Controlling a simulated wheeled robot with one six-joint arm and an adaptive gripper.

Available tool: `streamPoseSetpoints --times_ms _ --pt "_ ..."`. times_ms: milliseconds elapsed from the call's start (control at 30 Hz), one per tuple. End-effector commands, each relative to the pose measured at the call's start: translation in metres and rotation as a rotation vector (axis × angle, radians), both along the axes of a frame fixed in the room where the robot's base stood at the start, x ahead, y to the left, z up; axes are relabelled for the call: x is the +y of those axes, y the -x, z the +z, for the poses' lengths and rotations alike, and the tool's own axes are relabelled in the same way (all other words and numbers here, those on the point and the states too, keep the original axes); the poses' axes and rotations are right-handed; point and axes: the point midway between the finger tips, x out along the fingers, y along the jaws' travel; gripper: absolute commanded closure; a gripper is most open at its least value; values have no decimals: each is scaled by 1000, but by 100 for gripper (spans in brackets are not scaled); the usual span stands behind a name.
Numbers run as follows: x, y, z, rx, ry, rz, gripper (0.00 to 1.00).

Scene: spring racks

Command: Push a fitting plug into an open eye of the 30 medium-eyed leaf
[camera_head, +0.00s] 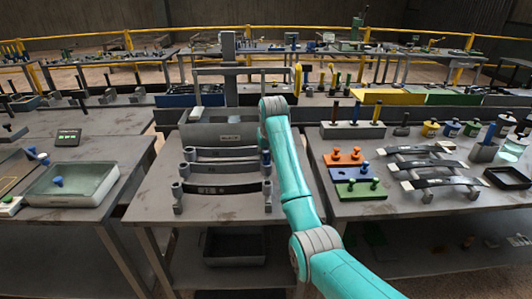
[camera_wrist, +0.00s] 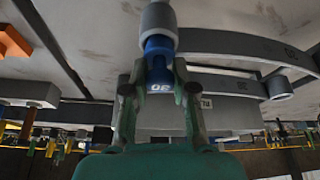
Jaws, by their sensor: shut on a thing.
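My gripper (camera_wrist: 158,85) is shut on a blue plug (camera_wrist: 158,50) with a white number, seen upside down in the wrist view. The plug's far end meets a grey round eye (camera_wrist: 158,18); I cannot tell how far it goes in. A dark curved leaf (camera_wrist: 235,45) runs right from near this eye. My arm hides the gripper and part of the right-hand eyes there.
A grey bin (camera_head: 215,133) stands behind the leaves on the middle table (camera_head: 150,205). The right table holds orange (camera_head: 343,160), blue and green blocks with plugs, and more leaves (camera_head: 440,182). A shallow tray (camera_head: 70,185) stands on the left table.

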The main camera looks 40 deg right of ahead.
Motion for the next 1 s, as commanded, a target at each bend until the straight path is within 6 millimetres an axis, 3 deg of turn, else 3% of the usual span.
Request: streamPoseSetpoints --times_ms 400,433,500,533,733,833,1000 --pt "0 0 -7 -1 0 0 100" --pt "0 0 -7 -1 0 0 66" --pt "0 0 -7 -1 0 0 49" --pt "0 0 -7 -1 0 0 45" --pt "0 0 -7 -1 0 0 45" --pt "0 0 -7 -1 0 0 22" --pt "0 0 -7 -1 0 0 19"
